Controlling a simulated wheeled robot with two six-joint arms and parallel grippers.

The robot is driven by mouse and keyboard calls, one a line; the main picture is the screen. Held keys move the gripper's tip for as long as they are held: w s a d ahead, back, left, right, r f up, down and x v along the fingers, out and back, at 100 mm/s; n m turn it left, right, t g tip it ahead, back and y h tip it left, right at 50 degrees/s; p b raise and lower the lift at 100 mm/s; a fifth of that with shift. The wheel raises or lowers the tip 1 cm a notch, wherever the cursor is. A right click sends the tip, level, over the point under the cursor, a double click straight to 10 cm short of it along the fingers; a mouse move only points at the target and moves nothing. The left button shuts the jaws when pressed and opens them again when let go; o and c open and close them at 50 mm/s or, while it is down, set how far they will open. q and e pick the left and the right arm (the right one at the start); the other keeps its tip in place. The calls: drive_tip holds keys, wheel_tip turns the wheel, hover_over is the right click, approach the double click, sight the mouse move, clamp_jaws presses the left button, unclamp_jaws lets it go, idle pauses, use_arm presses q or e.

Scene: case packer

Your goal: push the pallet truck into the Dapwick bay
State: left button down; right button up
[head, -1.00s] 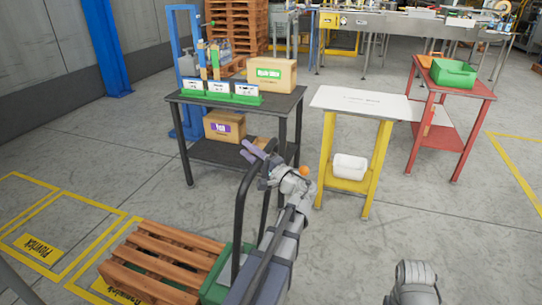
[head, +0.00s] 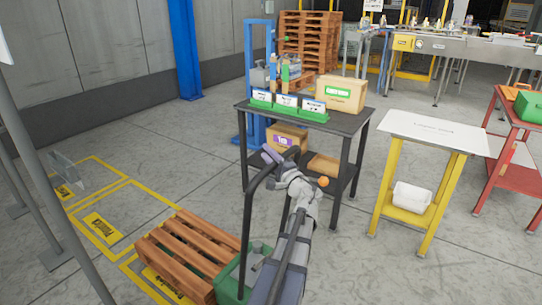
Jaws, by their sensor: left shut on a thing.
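The pallet truck (head: 231,287) is green with a tall black looped handle (head: 246,225), low in the middle of the head view. A wooden pallet (head: 190,252) sits at its front, over the forks, which are hidden. My left gripper (head: 272,160) is shut on the top of the handle, and my arm hides part of the truck. Yellow-outlined floor bays (head: 115,215) with yellow name plates lie at left. I cannot read the plates well enough to tell which is Dapwick. The pallet overlaps the nearest marked outline. My right gripper is not in view.
A dark table (head: 340,122) with boxes and cards stands beyond the handle. A white-topped yellow stand (head: 430,130) and a red table (head: 499,170) stand at right. Grey posts (head: 62,225) rise at the left edge. Floor between the bays and dark table is clear.

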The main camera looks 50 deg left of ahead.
use_arm(q)
drive_tip(key=shift+s+f, duration=0.1)
drive_tip(key=shift+f, duration=0.1)
drive_tip(key=c, duration=0.8)
unclamp_jaws()
drive_tip(key=shift+a+f, duration=0.1)
drive_tip(key=shift+a, duration=0.1)
drive_tip(key=shift+o, duration=1)
drive_tip(key=b+v, duration=0.1)
drive_tip(key=v, duration=0.6)
drive_tip(key=shift+d, duration=0.45)
